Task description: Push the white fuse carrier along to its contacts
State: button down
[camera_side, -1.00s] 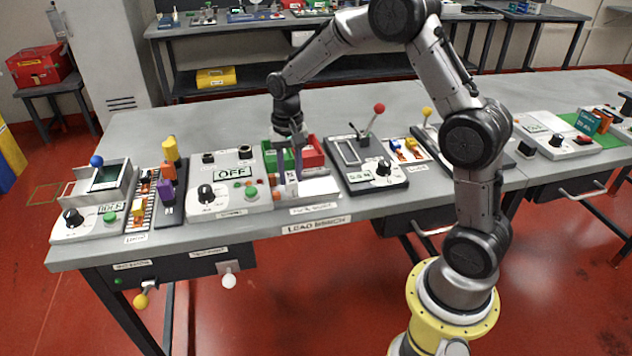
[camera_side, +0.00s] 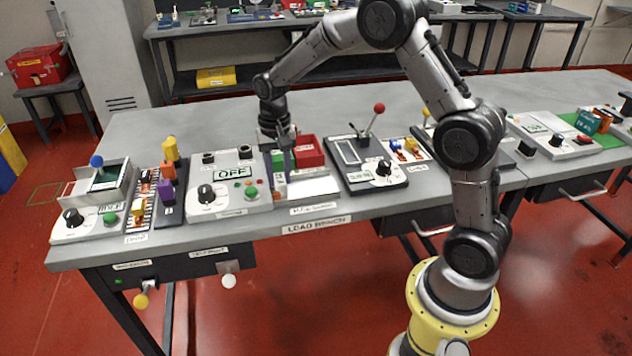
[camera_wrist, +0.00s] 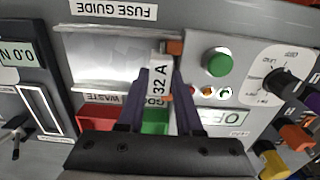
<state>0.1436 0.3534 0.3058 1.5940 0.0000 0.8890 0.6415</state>
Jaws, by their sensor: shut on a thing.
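The white fuse carrier (camera_wrist: 160,75), marked 32 A, stands between the two dark purple fingers of my gripper (camera_wrist: 160,98), which is shut on it. In the wrist view the carrier is at the right end of the bare metal fuse guide (camera_wrist: 105,55). A copper-coloured contact (camera_wrist: 175,47) shows close by its right side; whether they touch is unclear. In the side view my gripper (camera_side: 286,163) is over the left end of the guide, and the carrier (camera_side: 280,188) shows small and pale below it.
A green GOOD bin (camera_wrist: 155,120) and a red WASTE bin (camera_side: 309,152) stand behind the guide. A panel reading OFF (camera_side: 232,173), with knob and buttons, stands close to the left in the side view. A lever panel (camera_side: 370,175) stands to the right.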

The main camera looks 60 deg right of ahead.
aim_at(277, 179)
jog(key=shift+w+a, duration=0.15)
jog(key=shift+w, duration=0.05)
jog(key=c, duration=0.5)
grip_release()
jog(key=s+a+r+t, duration=0.1)
jog(key=s+r, duration=0.1)
jog(key=r, duration=0.9)
jog(key=s+a+r+t, duration=0.1)
jog(key=s+r, duration=0.2)
jog(key=r, duration=0.8)
jog(key=s+a+r+n+t, duration=0.1)
jog(key=s+a+r+n, duration=0.15)
jog(key=s, duration=0.65)
jog(key=s+a+f+n+t, duration=0.1)
jog(key=s+f+n, duration=0.5)
jog(key=s, duration=0.8)
notch_tip(277, 179, down, 3)
jog(key=shift+a+f+t, duration=0.2)
jog(key=shift+a+t, duration=0.05)
jog(key=shift+t, duration=0.55)
